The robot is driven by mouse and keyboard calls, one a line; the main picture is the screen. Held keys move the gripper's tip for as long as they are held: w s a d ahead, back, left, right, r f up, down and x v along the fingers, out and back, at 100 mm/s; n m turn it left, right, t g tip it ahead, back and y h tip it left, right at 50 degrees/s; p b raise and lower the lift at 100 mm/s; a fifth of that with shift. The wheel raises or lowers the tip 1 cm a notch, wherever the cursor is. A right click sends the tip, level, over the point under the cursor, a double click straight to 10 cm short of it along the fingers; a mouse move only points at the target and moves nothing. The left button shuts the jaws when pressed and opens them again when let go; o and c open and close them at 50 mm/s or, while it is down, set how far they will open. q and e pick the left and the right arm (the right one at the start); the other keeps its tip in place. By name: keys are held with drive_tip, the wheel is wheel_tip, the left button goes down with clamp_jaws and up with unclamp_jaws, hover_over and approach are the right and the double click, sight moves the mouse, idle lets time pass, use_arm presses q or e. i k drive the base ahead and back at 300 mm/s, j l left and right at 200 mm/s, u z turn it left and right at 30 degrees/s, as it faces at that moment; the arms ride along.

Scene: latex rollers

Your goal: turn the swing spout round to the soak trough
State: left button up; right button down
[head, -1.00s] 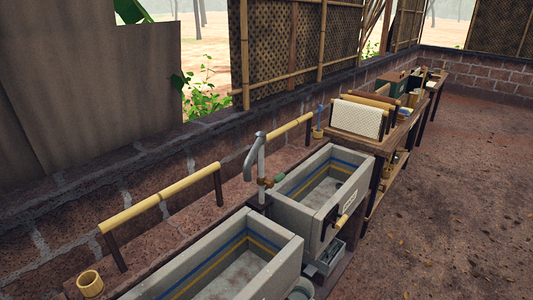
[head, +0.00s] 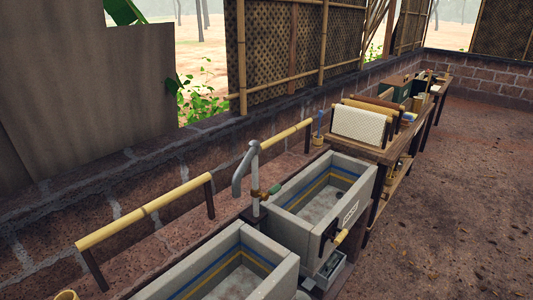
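The grey swing spout (head: 240,178) curves over from the top of an upright pipe (head: 256,182) between two concrete troughs. Its mouth hangs to the left of the pipe, over the brick ledge on the wall side, and over neither basin. A brass tap with a green handle (head: 275,189) sits on the pipe. The far trough (head: 288,222) has blue and yellow bands inside and a small label (head: 350,212) too small to read. The near trough (head: 272,258) has similar bands and is cut by the bottom edge. I cannot tell which is the soak trough. Neither gripper is in view.
A bamboo rail (head: 145,211) stands on the ledge left of the spout, and another (head: 290,136) behind it. A bench with a white sheet on a rack (head: 358,125) stands beyond the far trough. The earth floor (head: 460,200) at right is clear.

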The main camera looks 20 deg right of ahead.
sight(254, 145)
drive_tip(key=i+l, duration=0.75)
drive_tip(key=l, duration=0.15)
